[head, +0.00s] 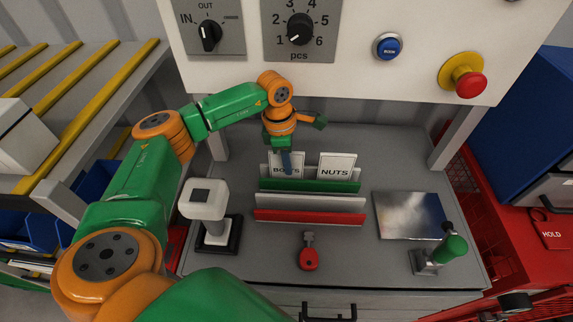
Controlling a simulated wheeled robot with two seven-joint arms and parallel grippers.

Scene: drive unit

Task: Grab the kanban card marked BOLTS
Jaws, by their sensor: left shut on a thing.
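The white kanban card marked BOLTS (276,165) stands in the rear slot of a card rack (310,203) in the middle of the grey bench. My left gripper (287,164) reaches down over it from behind and is shut on the card. A finger covers part of the lettering. The card's lower edge is hidden behind the green rail. The card marked NUTS (337,166) stands beside it on the right, in the same rack. My right gripper is not in view.
A white device on a black base (205,205) stands left of the rack. A red-handled key (308,254) lies in front. A metal plate (405,213) and a green-handled lever (452,248) are at right. A control panel (345,60) rises behind.

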